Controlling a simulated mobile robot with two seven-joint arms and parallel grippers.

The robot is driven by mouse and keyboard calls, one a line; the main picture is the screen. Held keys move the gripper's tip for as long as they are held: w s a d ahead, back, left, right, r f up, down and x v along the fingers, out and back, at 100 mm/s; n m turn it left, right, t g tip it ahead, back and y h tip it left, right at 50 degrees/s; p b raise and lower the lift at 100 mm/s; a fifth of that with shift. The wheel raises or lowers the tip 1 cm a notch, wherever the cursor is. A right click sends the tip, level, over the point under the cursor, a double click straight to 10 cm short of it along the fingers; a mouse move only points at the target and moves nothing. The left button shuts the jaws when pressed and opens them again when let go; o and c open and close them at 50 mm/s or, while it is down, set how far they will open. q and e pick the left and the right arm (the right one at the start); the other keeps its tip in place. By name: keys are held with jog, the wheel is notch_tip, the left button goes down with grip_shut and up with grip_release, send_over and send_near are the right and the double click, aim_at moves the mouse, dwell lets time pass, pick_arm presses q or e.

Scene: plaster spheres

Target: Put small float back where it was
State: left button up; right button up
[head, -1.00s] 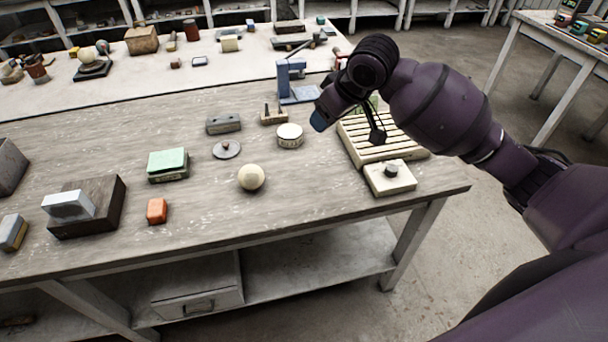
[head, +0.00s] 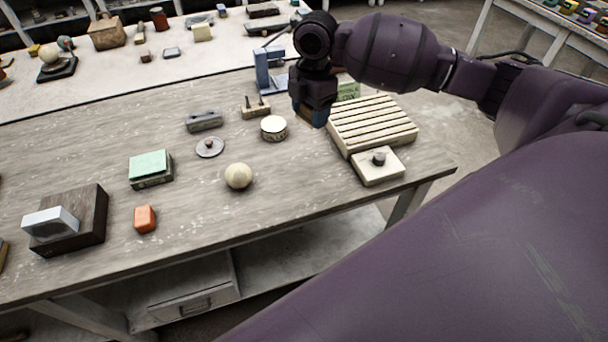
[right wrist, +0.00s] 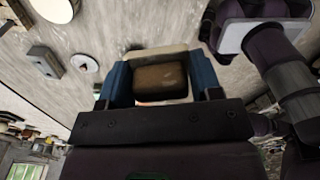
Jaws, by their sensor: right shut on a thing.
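My right gripper (head: 312,118) points down over the table's back right part, left of the slatted rack. It is shut on a brown block-like thing with a pale edge, taken to be the small float (right wrist: 160,78). In the right wrist view the float sits between the two blue fingers. In the head view the gripper mostly hides it, and I cannot tell its height above the table. My left gripper is not in view.
The slatted rack (head: 372,122) and a pale plate with a dark knob (head: 379,168) stand right of the gripper. A round tin (head: 274,128), a pegged block (head: 256,108) and a blue stand (head: 268,72) are close by. A cream sphere (head: 238,176) lies nearer the front.

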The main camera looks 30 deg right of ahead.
aim_at(309, 177)
jog(key=shift+n+h, duration=0.3)
jog(key=shift+f, duration=0.25)
notch_tip(309, 177, down, 20)
jog(key=shift+r+b, duration=0.25)
jog(key=shift+b, duration=0.2)
jog(key=shift+f, duration=0.1)
jog(key=o, duration=0.9)
notch_tip(309, 177, up, 12)
jog(key=shift+r, duration=0.15)
